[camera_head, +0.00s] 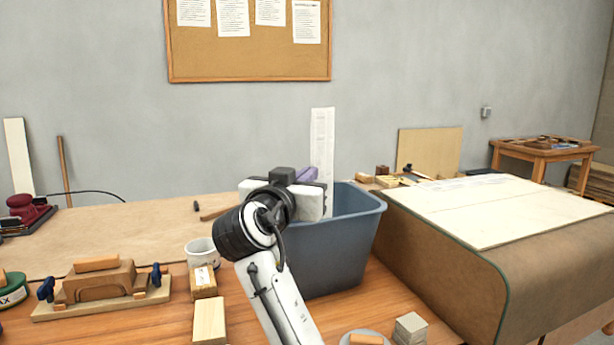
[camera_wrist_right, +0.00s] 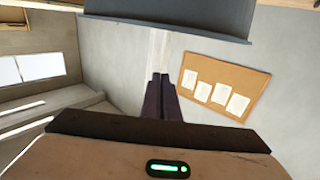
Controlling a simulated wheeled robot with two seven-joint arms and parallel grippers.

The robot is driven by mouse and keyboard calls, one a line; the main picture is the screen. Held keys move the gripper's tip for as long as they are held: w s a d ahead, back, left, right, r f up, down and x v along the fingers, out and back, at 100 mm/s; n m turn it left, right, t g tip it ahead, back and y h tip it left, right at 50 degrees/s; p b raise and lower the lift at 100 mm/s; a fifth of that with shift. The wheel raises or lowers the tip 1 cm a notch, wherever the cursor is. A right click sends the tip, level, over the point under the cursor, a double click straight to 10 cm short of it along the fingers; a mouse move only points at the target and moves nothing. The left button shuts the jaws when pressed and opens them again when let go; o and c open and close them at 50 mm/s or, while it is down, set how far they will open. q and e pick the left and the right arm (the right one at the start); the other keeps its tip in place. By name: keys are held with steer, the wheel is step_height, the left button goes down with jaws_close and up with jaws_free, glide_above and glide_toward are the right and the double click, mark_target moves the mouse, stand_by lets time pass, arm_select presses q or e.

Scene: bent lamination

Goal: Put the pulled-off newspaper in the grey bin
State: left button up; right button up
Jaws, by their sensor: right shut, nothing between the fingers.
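The newspaper is a pale printed strip (camera_head: 322,140) standing upright in the grey-blue bin (camera_head: 345,245), its upper part well above the rim. Its lower end is hidden in the bin. My right gripper (camera_head: 308,174) is over the bin's left side, fingers just left of the strip in the picture. They are shut with nothing between them. In the right wrist view the shut purple fingertips (camera_wrist_right: 161,80) point towards the strip (camera_wrist_right: 160,48), and the bin (camera_wrist_right: 180,18) is at the top edge. My left gripper is out of view.
A cork board (camera_head: 250,55) hangs behind.

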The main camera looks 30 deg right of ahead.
steer(key=o, duration=0.4)
steer(key=shift+o, duration=0.2)
steer(key=b+v, duration=0.1)
steer(key=v, duration=0.9)
steer(key=shift+s+a, duration=0.1)
stand_by(0.4)
